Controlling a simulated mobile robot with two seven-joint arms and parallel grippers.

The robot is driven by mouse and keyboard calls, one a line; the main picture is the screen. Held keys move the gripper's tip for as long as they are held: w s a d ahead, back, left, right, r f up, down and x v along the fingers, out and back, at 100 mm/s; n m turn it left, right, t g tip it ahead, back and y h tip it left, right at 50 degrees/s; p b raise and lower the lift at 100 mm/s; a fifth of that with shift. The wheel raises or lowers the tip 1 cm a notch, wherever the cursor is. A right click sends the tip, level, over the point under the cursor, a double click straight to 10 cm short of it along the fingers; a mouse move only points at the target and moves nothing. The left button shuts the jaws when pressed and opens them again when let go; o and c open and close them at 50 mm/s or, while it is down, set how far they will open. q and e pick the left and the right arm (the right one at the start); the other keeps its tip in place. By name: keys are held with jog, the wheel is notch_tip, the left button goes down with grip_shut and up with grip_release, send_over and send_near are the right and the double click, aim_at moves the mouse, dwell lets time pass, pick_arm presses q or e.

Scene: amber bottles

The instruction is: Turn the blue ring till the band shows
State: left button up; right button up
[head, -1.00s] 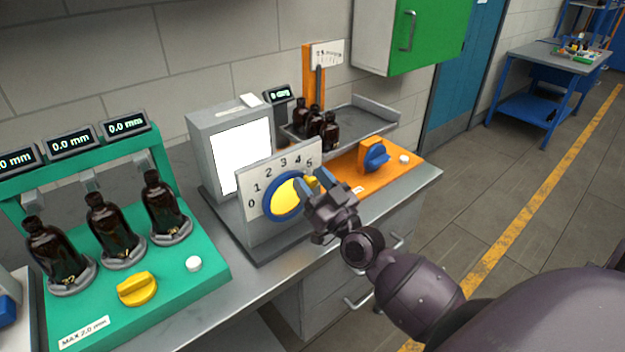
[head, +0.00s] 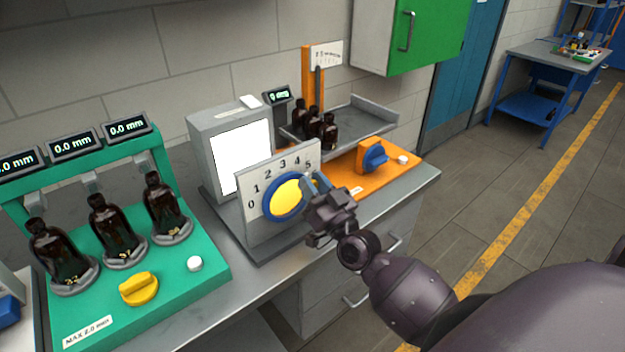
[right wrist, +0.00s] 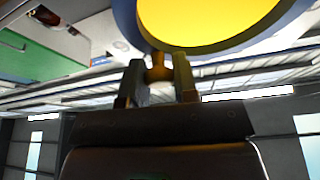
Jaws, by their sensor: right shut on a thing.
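The blue ring (head: 270,208) surrounds a yellow disc (head: 288,195) on a grey panel with a dial numbered 0 to 5 (head: 250,172). My right gripper (head: 312,184) is at the ring's right side, near the 5. In the right wrist view, the ring (right wrist: 128,22) and yellow disc (right wrist: 205,15) fill the top, and my gripper's fingers (right wrist: 157,80) are shut around a small yellow-brown knob (right wrist: 158,66) at the ring's edge. In the head view the gripper hides this knob. I see no band on the disc. My left gripper is not in view.
A bright white screen box (head: 240,155) stands behind the panel. A green fixture (head: 190,278) with three amber bottles is at the left. An orange base (head: 400,175) with a blue knob (head: 375,156) is at the right, beside a grey tray (head: 375,120) with amber bottles.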

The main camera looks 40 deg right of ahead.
jog(key=m, duration=0.1)
jog(key=m+h+p, duration=0.1)
jog(key=m, duration=0.1)
jog(key=shift+d+f+h, duration=0.15)
jog(key=shift+h, duration=0.15)
jog(key=shift+d+f+m+h+p, duration=0.15)
jog(key=shift+f+m+h+p, duration=0.3)
jog(key=shift+m, duration=0.55)
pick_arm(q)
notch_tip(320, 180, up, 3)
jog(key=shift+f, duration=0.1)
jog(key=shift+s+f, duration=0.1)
pick_arm(e)
jog(key=o, duration=0.7)
jog(key=shift+w, duration=0.1)
jog(key=shift+o, duration=0.9)
jog(key=shift+f, duration=0.1)
jog(key=shift+g, duration=0.3)
